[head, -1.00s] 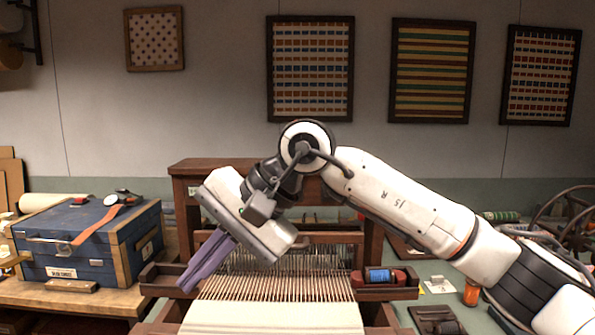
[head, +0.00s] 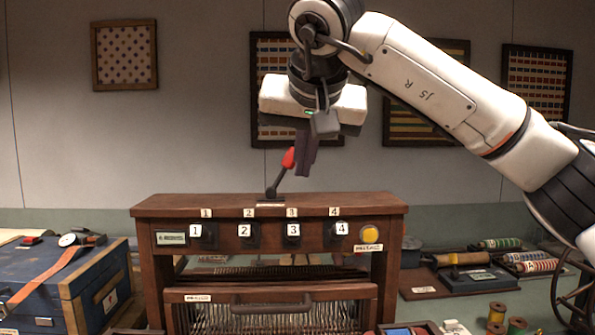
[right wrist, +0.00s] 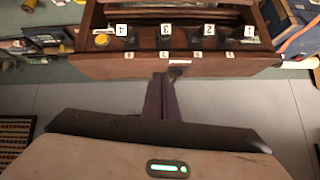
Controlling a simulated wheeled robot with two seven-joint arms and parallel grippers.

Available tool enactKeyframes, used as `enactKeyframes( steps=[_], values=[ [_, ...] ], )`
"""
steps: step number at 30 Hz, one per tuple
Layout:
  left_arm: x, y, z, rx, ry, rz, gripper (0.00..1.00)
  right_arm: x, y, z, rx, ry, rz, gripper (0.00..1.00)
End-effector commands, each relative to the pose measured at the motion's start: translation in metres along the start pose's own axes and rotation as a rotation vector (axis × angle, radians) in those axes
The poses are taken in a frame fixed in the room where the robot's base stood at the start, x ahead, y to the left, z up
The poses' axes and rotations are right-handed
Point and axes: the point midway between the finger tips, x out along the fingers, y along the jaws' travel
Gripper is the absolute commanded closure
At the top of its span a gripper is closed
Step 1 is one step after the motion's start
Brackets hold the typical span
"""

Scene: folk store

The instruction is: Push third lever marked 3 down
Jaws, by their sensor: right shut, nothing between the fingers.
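A dark wooden loom frame (head: 160,212) stands ahead. Its front panel carries dark levers under white tags 1 to 4. The third lever (head: 292,242) sits under the tag 3 (head: 293,230); the tag also shows in the right wrist view (right wrist: 165,30). A separate red-handled lever (head: 288,160) leans up from the beam's top. My right gripper (head: 306,170) points down, shut and empty, above the beam and beside the red handle; I cannot tell whether they touch. Its fingers show together in the right wrist view (right wrist: 162,98). My left gripper is not in view.
A yellow button (head: 369,234) is at the panel's right end. A blue chest (head: 60,285) stands at the left. Thread spools (head: 497,312) and tools lie on the right table. The wall above the loom's left side is clear of my arm.

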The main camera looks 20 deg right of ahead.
Motion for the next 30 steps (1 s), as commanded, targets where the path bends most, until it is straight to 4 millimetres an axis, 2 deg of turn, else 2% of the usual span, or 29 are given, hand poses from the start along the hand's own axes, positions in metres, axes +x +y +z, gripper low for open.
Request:
enactKeyframes(
  steps=[4,11,15,19,30],
  values=[
    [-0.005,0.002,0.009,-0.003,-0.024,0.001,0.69,0.033,0.001,0.000,0.001,-0.006,0.002,1.00],
    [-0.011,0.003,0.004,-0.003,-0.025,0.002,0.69,0.081,0.000,0.000,0.002,-0.005,0.001,1.00],
    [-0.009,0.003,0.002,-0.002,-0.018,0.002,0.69,0.085,0.000,0.022,-0.003,-0.001,-0.002,1.00],
    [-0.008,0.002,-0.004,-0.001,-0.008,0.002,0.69,0.088,0.000,0.034,0.000,-0.002,-0.002,1.00],
    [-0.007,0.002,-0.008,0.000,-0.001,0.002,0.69,0.088,-0.001,0.039,0.001,-0.001,-0.002,1.00]
  ],
)
